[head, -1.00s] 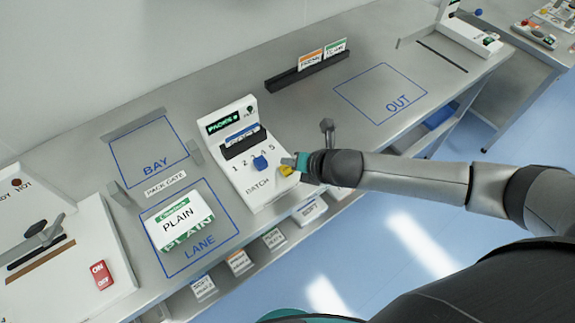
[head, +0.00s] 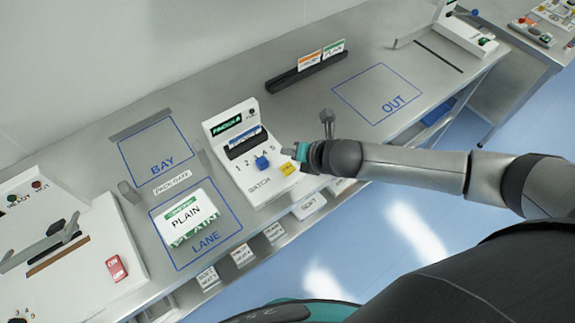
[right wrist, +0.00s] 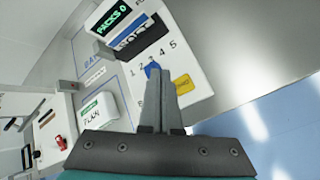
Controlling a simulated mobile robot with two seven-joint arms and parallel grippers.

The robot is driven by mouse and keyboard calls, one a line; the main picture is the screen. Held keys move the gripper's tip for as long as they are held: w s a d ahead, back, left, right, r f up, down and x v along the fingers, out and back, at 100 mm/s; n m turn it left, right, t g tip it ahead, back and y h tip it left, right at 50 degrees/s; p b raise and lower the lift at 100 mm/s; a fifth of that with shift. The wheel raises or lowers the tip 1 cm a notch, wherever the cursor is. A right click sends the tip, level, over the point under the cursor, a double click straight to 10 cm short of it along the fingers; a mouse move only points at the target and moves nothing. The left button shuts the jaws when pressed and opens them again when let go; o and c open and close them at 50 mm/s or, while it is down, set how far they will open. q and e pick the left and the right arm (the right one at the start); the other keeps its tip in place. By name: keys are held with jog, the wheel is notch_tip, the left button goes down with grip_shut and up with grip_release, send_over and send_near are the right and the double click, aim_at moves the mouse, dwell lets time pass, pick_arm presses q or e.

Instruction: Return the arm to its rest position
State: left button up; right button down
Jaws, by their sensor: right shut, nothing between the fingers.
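My right arm (head: 410,168) reaches in from the right in the head view. The yellow button (right wrist: 182,83) is uncovered there. My left gripper is not in view.
A PLAIN pack (head: 187,212) lies in the LANE outline, below the empty BAY outline (head: 152,140). A dark rack (head: 305,73) holds cards behind the gripper. The OUT area (head: 378,92) is clear. Labelled slots line the shelf below the front edge.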

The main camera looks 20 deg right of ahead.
dwell(0.5)
jog(key=s+a+r+m, duration=0.4)
jog(key=s+a+m, duration=0.4)
jog(key=m, duration=0.5)
jog(key=s+d+r+m+g+h, duration=0.1)
jog(key=s+d+m+g+h, duration=0.35)
jog(key=s+d+m, duration=1.1)
jog(key=a+f+m+g+b, duration=0.3)
jog(key=f+b, duration=0.8)
jog(key=f, duration=1.9)
jog(key=s+f+n+b, duration=0.1)
jog(key=s+f+b, duration=0.5)
jog(key=f, duration=0.8)
jog(key=s+d+f+b, duration=0.1)
jog(key=s+f+b, duration=0.4)
jog(key=s+f, duration=0.4)
notch_tip(320, 180, down, 5)
jog(key=shift+s+d+f+n+b, duration=0.2)
jog(key=shift+s+d+n+b, duration=0.05)
jog(key=shift+n+b, duration=0.15)
